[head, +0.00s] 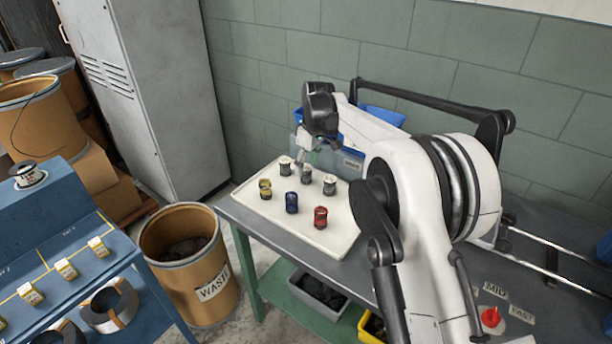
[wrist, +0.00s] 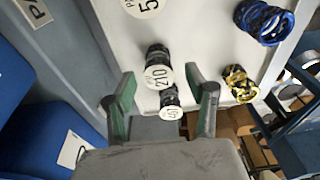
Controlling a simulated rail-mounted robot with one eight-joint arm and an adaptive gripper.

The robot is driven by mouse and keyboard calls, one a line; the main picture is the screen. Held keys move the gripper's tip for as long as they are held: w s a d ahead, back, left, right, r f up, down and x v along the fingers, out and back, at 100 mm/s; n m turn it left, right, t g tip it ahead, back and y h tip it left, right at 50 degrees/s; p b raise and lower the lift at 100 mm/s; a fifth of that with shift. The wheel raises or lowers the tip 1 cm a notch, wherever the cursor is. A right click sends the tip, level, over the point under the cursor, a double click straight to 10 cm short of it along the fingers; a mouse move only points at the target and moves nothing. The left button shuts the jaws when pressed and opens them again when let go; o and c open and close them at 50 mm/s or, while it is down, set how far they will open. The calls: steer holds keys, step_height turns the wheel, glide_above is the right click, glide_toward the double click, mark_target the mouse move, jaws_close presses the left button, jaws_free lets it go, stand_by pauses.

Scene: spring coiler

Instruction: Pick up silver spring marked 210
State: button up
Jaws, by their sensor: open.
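The silver spring marked 210 (wrist: 158,70) stands on the white tray (wrist: 210,45), its labelled end facing the wrist camera. In the head view it appears to be the middle silver spring (head: 306,174), partly hidden by the gripper. My gripper (wrist: 163,92) is open and empty. Its green-lined fingers show either side of the 210 spring's lower end and the smaller-looking silver spring (wrist: 170,102) beyond it. In the head view my gripper (head: 304,157) is over the tray's back row, just above the middle silver spring. I cannot tell the exact height gap.
A third silver spring (head: 330,185) stands close on the right. Yellow (head: 265,188), blue (head: 292,203) and red (head: 320,218) springs stand in front. Blue and grey bins (head: 346,160) are behind the tray. A waste drum (head: 190,250) stands left of the table.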

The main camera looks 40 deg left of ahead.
mark_target(307, 168)
steer(key=f, duration=0.4)
steer(key=shift+w+a+f, duration=0.1)
steer(key=shift+a+f, duration=0.05)
steer(key=shift+a, duration=0.1)
jaws_close()
